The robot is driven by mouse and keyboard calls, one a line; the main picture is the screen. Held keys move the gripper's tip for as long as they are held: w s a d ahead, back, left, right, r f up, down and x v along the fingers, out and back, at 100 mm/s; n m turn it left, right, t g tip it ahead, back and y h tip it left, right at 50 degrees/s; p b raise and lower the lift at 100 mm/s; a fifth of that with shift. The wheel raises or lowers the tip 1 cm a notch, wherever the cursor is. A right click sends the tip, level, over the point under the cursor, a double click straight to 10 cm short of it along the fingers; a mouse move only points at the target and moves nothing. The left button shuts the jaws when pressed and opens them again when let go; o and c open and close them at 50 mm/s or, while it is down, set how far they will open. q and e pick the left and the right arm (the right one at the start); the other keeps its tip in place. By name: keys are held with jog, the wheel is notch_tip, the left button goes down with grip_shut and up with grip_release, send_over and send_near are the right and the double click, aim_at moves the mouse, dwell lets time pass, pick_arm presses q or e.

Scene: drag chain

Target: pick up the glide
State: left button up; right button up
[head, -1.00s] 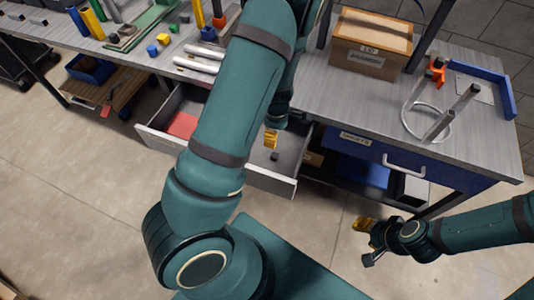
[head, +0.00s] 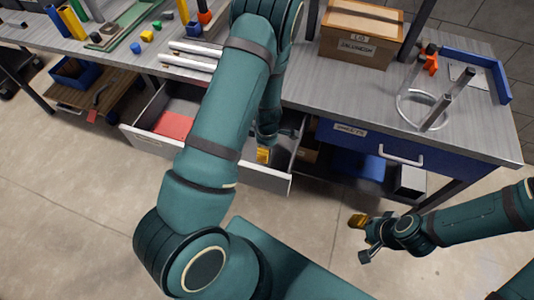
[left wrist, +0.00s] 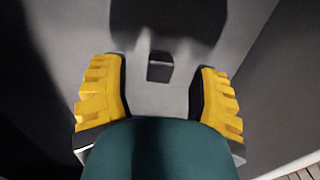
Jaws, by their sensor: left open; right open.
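The glide (left wrist: 160,67) looks like a small dark block on the grey drawer floor in the left wrist view. It lies between the yellow-padded fingers of my left gripper, a little beyond their tips, with a gap on both sides. My left gripper (head: 263,155) is open and reaches down into the open drawer (head: 155,143). In the head view the gripper and arm hide the glide. My right gripper (head: 361,238) is open and empty, over the floor in front of the bench.
A red piece (head: 174,125) lies in the drawer's left part. Drawer walls stand close around my left gripper. The bench (head: 330,98) above holds a cardboard box (head: 358,38), silver bars (head: 188,64) and a ring stand (head: 408,105). A closed blue drawer (head: 365,140) is at the right.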

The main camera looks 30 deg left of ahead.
pick_arm(q)
notch_tip(320, 180, down, 2)
jog(key=shift+f, duration=0.1)
jog(key=c, duration=0.9)
jog(key=shift+o, duration=0.2)
jog(key=shift+r, duration=0.2)
notch_tip(320, 180, up, 10)
jog(key=p, duration=0.3)
